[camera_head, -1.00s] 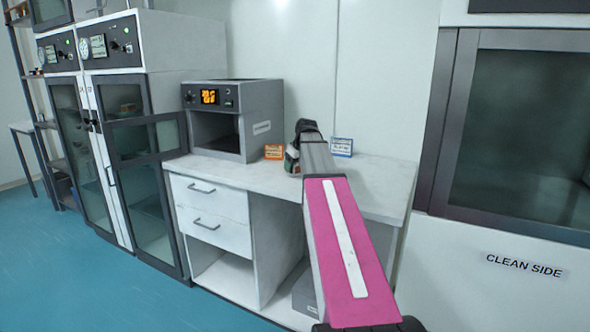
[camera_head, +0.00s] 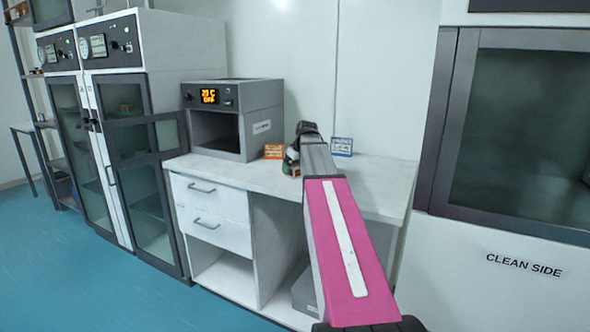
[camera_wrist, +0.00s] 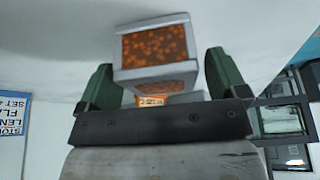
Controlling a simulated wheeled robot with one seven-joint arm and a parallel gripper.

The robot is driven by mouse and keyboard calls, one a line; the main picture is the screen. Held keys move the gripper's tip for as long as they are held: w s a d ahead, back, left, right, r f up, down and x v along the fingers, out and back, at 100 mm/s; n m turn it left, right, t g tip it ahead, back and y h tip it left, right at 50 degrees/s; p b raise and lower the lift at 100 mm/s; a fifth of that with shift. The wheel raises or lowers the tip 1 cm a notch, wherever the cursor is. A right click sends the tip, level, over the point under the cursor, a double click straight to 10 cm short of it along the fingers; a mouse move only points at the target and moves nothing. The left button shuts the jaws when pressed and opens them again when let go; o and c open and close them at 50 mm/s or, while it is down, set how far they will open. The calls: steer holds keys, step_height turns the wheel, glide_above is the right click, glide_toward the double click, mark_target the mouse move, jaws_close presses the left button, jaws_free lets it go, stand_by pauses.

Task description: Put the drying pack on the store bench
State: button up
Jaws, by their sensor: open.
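The drying pack (camera_wrist: 155,47), a pale grey box with windows of orange granules, is between my gripper's fingers in the wrist view. My gripper (camera_wrist: 162,80) has two green fingers, set apart on either side of the pack. A clear gap shows between the pack and the right finger; I cannot tell whether the left one touches. In the head view my gripper (camera_head: 291,163) is low over the white bench (camera_head: 230,173), and my arm hides the pack. The pack appears to be at the bench top, though its contact is hidden.
A grey oven (camera_head: 235,120) with a lit display stands on the bench at left. An orange card (camera_head: 274,152) and a blue card (camera_head: 341,147) stand near the wall. Glass-door cabinets (camera_head: 130,150) are at left; a dark-framed glass chamber (camera_head: 520,130) is at right.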

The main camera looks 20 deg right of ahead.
steer(key=v, duration=1.1)
steer(key=shift+r, duration=0.3)
steer(key=shift+s, duration=0.15)
